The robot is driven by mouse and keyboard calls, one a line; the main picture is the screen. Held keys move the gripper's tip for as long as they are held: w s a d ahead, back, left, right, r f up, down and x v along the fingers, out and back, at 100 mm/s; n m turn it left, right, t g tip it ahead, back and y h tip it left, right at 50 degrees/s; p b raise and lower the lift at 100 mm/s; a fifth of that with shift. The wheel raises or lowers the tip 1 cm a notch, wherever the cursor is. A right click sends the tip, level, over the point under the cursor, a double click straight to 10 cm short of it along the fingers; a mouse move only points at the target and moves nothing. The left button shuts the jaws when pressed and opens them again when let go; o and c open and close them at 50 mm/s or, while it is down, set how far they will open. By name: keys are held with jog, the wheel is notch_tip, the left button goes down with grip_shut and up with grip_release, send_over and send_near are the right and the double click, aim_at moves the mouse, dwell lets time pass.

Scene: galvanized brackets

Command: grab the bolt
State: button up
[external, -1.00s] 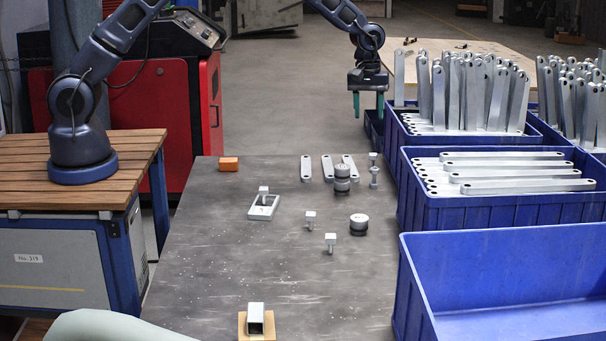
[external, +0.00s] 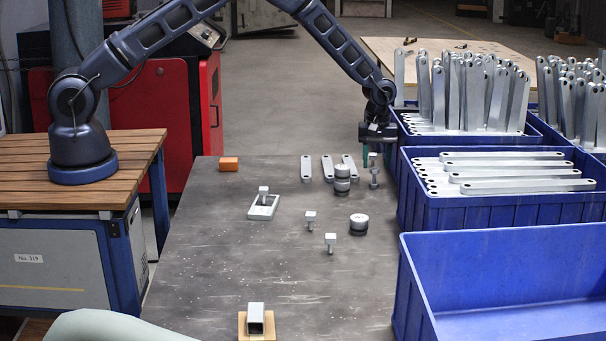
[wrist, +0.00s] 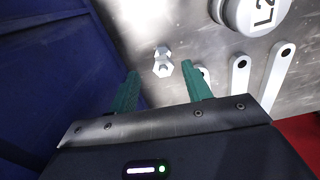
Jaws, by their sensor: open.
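The bolt (external: 374,173) stands upright near the back right of the dark table. In the wrist view the silver bolt (wrist: 162,58) shows a hexagonal head and lies ahead of the gap between my fingers. My gripper (external: 376,156) is open, with its green fingers pointing down just behind and above the bolt. In the wrist view my gripper (wrist: 160,72) has nothing between its fingers. Part of the bolt's upper end overlaps my gripper in the external view, so their exact distance is unclear.
Blue crates (external: 480,212) stand close on the right; a crate wall (wrist: 50,70) fills the wrist view's left. Stacked round weights (external: 342,180) and flat brackets (external: 306,169) lie left of the bolt. Square-headed pieces (external: 330,242) stand nearer. The table's front left is mostly clear.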

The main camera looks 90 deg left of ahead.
aim_at(367, 182)
jog(key=shift+s+f, duration=0.2)
jog(key=shift+f, duration=2.5)
grip_shut()
